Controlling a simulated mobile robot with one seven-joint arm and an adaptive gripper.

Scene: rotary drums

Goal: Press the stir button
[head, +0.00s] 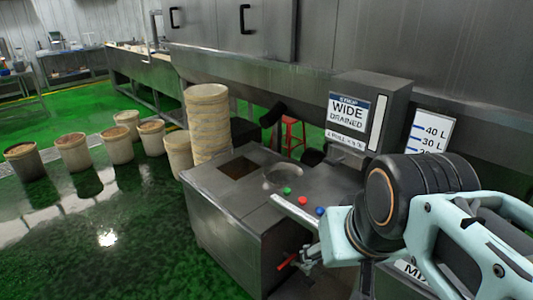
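Three small round buttons sit in a row on the metal drum unit (230,200): a green button (287,190), a red button (302,200) and a blue button (320,211). I can read no label on them, so which one is the stir button cannot be told. My arm reaches in from the right, with its black and pale teal links just right of the blue button.
A sign box reading "WIDE DRAINED" (348,113) stands behind the buttons. A scale panel marked in litres (430,134) is to its right. A tall stack of tubs (207,122) stands behind the unit's left side. Several filled tubs (73,152) stand on the wet green floor.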

